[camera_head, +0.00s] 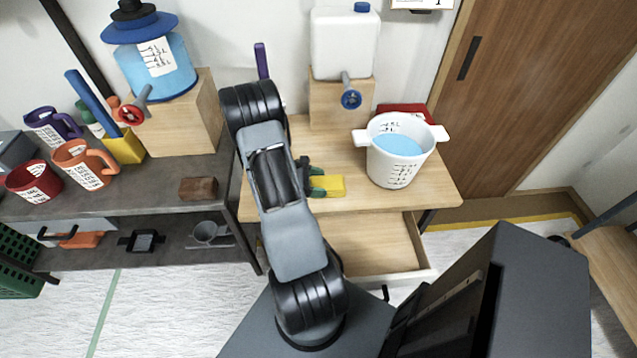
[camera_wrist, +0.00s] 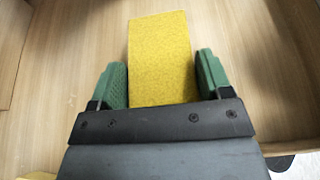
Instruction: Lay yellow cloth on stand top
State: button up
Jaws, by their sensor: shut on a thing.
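The yellow cloth (camera_head: 330,186) is a flat, rectangular piece held at my gripper, near the front edge of the light wooden stand top (camera_head: 440,187). In the wrist view the yellow cloth (camera_wrist: 160,58) runs forward between the green fingers. My gripper (camera_wrist: 162,82) is shut on it. In the head view my gripper (camera_head: 318,184) is partly hidden by my arm. I cannot tell whether the cloth touches the wood below.
A white bucket of blue liquid (camera_head: 383,167) stands right of the cloth. A white jug (camera_head: 343,45) with a tap sits on a wooden block behind. An open drawer (camera_head: 370,243) juts out below the stand top. A cluttered shelf (camera_head: 140,192) stands left.

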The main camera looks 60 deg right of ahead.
jog(key=o, duration=0.9)
jog(key=shift+f, duration=0.1)
jog(key=shift+r, duration=0.25)
jog(key=p+v, duration=0.3)
jog(key=v, duration=0.8)
jog(key=shift+w+a+r, duration=0.1)
jog(key=shift+w+a, duration=0.1)
jog(key=shift+w, duration=0.2)
jog(key=shift+w+a+r, duration=0.2)
jog(key=shift+a+r, duration=0.05)
jog(key=shift+r, duration=0.05)
jog(key=s+a+r+m+t+y, duration=0.1)
jog(key=a+r+m+t+y, duration=0.2)
jog(key=a+r+t, duration=0.4)
jog(key=s+a+r+m+t+y, duration=0.2)
jog(key=a+r+m+t+y, duration=0.2)
jog(key=a+r+t, duration=0.4)
jog(key=a+r+y, duration=0.1)
jog(key=a+r, duration=0.4)
jog(key=a, duration=0.6)
jog(key=shift+a, duration=0.3)
